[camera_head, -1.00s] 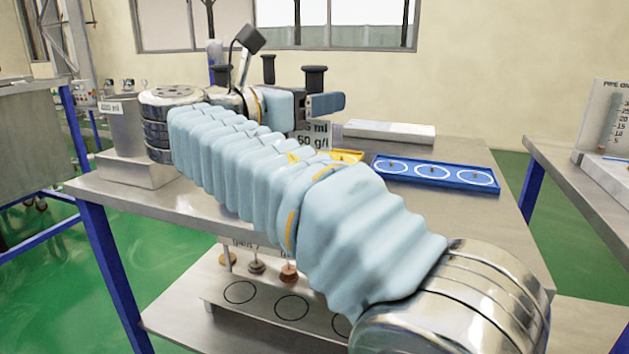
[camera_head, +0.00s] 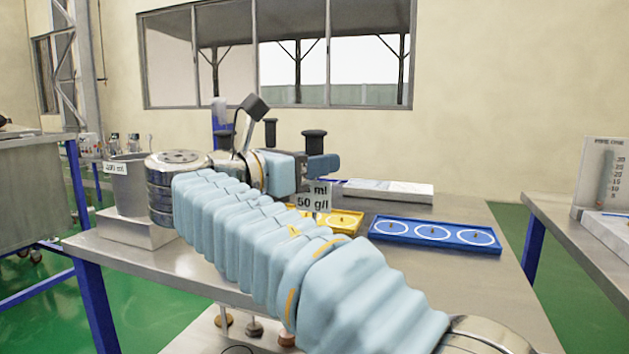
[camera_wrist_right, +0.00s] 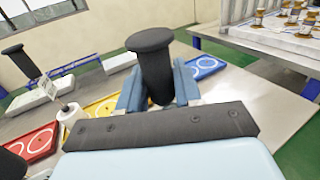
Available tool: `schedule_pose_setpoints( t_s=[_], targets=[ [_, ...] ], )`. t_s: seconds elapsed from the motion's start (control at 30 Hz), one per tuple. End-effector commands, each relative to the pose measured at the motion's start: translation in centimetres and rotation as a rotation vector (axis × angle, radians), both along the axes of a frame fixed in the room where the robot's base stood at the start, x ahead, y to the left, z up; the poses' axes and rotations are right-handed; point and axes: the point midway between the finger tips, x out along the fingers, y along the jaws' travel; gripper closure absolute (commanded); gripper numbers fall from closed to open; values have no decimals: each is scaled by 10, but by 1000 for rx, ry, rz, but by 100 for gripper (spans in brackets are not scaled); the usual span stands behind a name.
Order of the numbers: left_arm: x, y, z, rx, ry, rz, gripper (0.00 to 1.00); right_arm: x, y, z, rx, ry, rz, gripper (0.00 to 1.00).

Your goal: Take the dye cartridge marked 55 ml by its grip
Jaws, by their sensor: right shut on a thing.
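My right gripper (camera_head: 321,166) is shut on the black grip (camera_head: 314,143) of a cartridge. In the right wrist view, its blue fingers (camera_wrist_right: 158,88) stand on both sides of the upright, flat-topped grip (camera_wrist_right: 151,42). A label (camera_head: 313,198) below the gripper reads "ml" and "50 g/l"; the number before "ml" is mostly hidden by my arm. Two more black grips, one in the middle (camera_head: 270,126) and one at the left (camera_head: 223,140), stand behind my right arm. The cartridge bodies are largely hidden. My left gripper is not in view.
A blue tray with white rings (camera_head: 434,243) and a yellow tray (camera_head: 350,222) lie on the steel table (camera_head: 480,290). A pale flat box (camera_head: 390,190) lies behind them. A metal container (camera_head: 125,185) stands at the left. A red tray (camera_wrist_right: 32,147) shows in the wrist view.

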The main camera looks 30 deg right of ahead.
Motion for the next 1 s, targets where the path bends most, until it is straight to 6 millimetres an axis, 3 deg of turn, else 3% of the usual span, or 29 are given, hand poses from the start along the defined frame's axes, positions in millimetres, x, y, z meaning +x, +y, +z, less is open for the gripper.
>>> schedule_pose_setpoints(
  t_s=[0.3, 0.47, 0.8, 1.0],
  targets=[
    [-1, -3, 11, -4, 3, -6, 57, 0, 1, 30, -1, -4, 0, 100],
    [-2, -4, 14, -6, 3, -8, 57, -9, 11, 45, -1, -3, 2, 100],
    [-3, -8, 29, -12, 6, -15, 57, -33, 40, 90, -1, -5, 1, 100],
    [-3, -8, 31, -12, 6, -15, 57, -58, 70, 105, -2, -4, 4, 100]
  ],
)
